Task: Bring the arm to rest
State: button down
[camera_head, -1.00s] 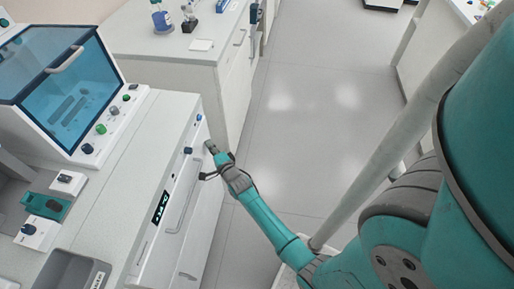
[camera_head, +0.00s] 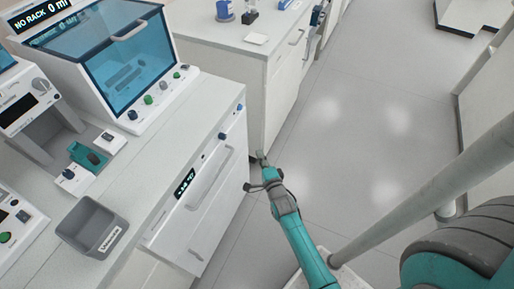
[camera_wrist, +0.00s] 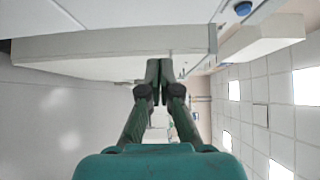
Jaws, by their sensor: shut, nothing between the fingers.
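My teal arm reaches up from the bottom of the head view, with my gripper (camera_head: 262,158) at its end, just right of the cabinet front below the left bench. Nothing touches the gripper as far as I can see. In the wrist view my gripper (camera_wrist: 159,70) shows its two dark green fingers with the tips together and nothing between them. The wrist view looks out past pale cabinet surfaces.
The left bench holds a blue-lidded machine (camera_head: 125,60), a grey bin (camera_head: 92,228) and a teal device (camera_head: 88,157). A drawer front (camera_head: 205,190) with a handle faces the gripper. A second white bench (camera_head: 235,50) stands behind. Open floor (camera_head: 370,125) lies to the right.

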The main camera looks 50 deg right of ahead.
jog(key=shift+v, duration=0.95)
jog(key=s+a+r+n+y, duration=0.35)
jog(key=s+a+n, duration=0.65)
jog(key=s+a, duration=0.6)
jog(key=s+a+r+n+y, duration=0.2)
jog(key=s+a+r+n, duration=0.1)
jog(key=s+r+n, duration=0.3)
jog(key=s+a+r+n+g+y, duration=0.1)
jog(key=s+a+r+n+y, duration=0.1)
jog(key=s+r+n, duration=0.5)
jog(key=s+a+r, duration=0.1)
jog(key=s+r, duration=0.1)
jog(key=s, duration=0.2)
jog(key=shift+a+y, duration=0.35)
jog(key=shift+a, duration=0.05)
